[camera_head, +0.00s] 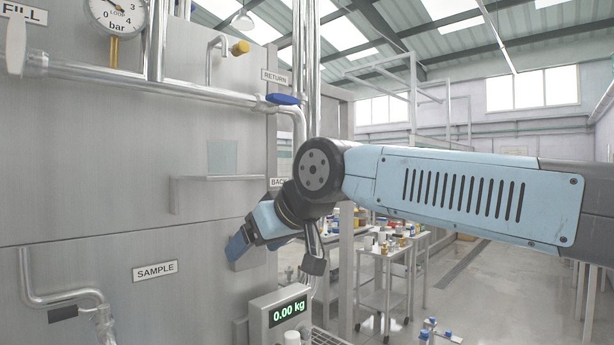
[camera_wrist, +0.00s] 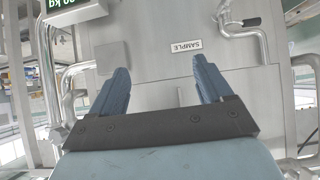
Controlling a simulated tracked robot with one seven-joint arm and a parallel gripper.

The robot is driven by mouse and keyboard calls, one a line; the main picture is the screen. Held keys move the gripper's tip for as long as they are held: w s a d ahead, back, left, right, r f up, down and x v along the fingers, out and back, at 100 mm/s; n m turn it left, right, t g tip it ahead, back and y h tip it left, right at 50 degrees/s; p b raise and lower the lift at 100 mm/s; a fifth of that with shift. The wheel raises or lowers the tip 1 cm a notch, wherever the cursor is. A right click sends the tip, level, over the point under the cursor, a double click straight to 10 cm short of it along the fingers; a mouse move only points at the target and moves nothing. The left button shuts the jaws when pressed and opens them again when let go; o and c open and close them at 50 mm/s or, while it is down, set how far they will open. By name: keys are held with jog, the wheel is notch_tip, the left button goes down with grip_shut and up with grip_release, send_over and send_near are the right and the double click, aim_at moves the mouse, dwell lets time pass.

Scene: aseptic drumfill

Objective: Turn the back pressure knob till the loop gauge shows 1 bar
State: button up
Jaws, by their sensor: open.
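The loop gauge (camera_head: 117,16) is a round white dial marked in bar at the top left of the head view, its top cut off. Its needle is too small to read surely. A label starting "BACK" (camera_head: 279,182) shows at the panel's right edge, partly covered by my arm. I cannot make out the back pressure knob in either view; my arm may hide it. My gripper (camera_head: 238,246) is in front of the steel panel, below and left of that label. In the wrist view my gripper (camera_wrist: 160,86) is open, with nothing between its blue fingers.
A pipe with a blue handle (camera_head: 283,99) runs near the RETURN label (camera_head: 275,77). The SAMPLE label (camera_head: 155,271) and a bent pipe are lower left. A scale display (camera_head: 287,312) reads 0.00 kg below my gripper. Carts stand behind.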

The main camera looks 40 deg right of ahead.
jog(key=w+d+r+t, duration=0.15)
jog(key=d+r, duration=0.25)
jog(key=d, duration=0.4)
jog(key=w+d+r+m+t+y, duration=0.1)
jog(key=d+r+t, duration=0.25)
jog(key=d, duration=0.45)
jog(key=w+d+r+t, duration=0.1)
jog(key=d+r, duration=0.4)
jog(key=d, duration=0.3)
jog(key=w+d+f+m+t, duration=0.1)
jog(key=w+d, duration=0.2)
jog(key=d, duration=0.2)
jog(key=w+d+f, duration=0.1)
jog(key=w+d, duration=0.2)
jog(key=d, duration=0.2)
jog(key=w, duration=0.8)
jog(key=w+a, duration=0.1)
jog(key=w, duration=0.3)
jog(key=shift+w+r, duration=0.2)
jog(key=shift+w, duration=0.15)
jog(key=c, duration=1)
